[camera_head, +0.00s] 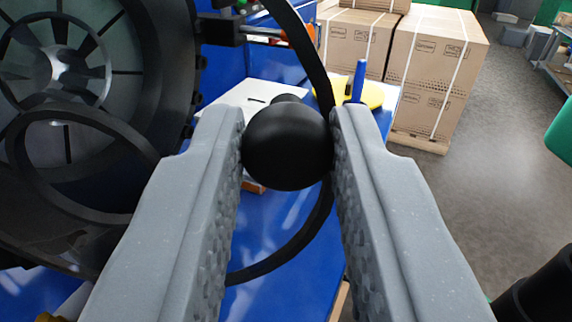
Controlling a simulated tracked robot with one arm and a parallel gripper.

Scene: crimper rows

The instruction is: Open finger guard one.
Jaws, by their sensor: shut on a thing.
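A round black knob (288,146) is in the middle of the camera_head view. The two grey fingers of my gripper (288,145) are shut on it, one on each side at the tips. A thin black curved band (316,60) passes behind the knob. I cannot tell whether the knob is fixed to this band or which part is finger guard one. A large dark round machine part (150,70) with spokes and a ring stands at the left. My fingers hide part of the area below the knob.
A blue surface (270,235) lies below, with a white sheet (235,98), a yellow item (371,94) and a blue upright peg (358,80) beyond the knob. Strapped cardboard boxes (432,70) stand behind. Grey floor (490,150) is open at the right.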

